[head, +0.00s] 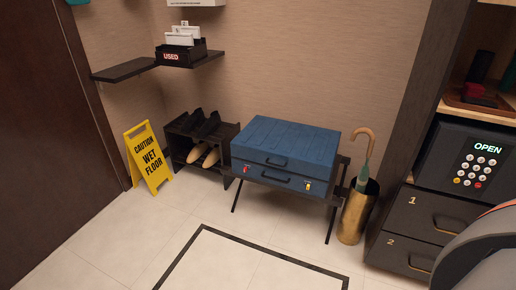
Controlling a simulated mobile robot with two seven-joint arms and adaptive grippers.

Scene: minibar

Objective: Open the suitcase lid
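A blue suitcase (286,145) lies flat on a dark folding luggage stand (331,221) against the back wall. Its lid appears closed. The front shows a dark handle (276,161) on the lid and a second handle (274,177) below it. A red latch (246,169) sits at the front left, and a yellow latch (308,186) at the front right. Neither of my grippers is in the head view. A grey rounded shape at the bottom right may be part of my own body.
A shoe rack (201,140) and a yellow wet-floor sign (147,158) stand left of the suitcase. A gold umbrella stand (357,212) is close at its right. Numbered drawers (426,213) under a safe (470,160) stand further right. The tiled floor in front is clear.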

